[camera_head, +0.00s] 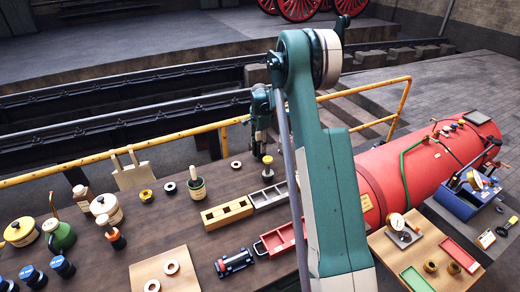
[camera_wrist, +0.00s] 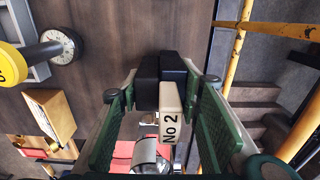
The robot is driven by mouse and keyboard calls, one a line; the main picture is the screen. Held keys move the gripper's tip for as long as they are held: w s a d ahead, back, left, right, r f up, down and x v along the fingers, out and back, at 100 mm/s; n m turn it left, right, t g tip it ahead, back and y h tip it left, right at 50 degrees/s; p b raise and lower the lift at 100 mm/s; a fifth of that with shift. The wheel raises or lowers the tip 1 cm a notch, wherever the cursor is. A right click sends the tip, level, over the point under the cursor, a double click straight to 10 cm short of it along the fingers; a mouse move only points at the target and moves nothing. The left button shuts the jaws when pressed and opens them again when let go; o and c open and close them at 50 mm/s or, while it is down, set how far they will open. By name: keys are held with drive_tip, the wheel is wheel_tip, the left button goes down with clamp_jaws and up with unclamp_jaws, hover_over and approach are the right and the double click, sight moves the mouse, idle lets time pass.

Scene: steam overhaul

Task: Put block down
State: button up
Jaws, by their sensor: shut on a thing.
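My gripper (camera_wrist: 160,80) is shut in the wrist view, with its dark finger pads close together. A cream block (camera_wrist: 171,125) marked "No 2" shows between the green fingers, beneath the right-hand pad; the pads hide part of it. In the head view my gripper (camera_head: 262,118) hangs near the table's far edge, above and a little left of a yellow-topped gauge piece (camera_head: 267,168). I cannot make out the block there. The wrist view shows dark brown table surface beyond the fingertips; the height above it is unclear.
A wooden slotted box (camera_head: 227,214) and a grey tray (camera_head: 267,196) stand close in front. A dark pot with a brush (camera_head: 197,187) is to the left. The yellow railing (camera_head: 220,124) runs behind the table. A red boiler (camera_head: 400,170) lies at right. Bare table (camera_head: 150,222) shows at left centre.

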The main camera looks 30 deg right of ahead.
drive_tip(key=shift+f, duration=1.1)
drive_tip(key=shift+f, duration=0.1)
drive_tip(key=o, duration=1.2)
drive_tip(key=shift+o, duration=0.2)
wheel_tip(320, 180, up, 12)
drive_tip(key=shift+r, duration=0.1)
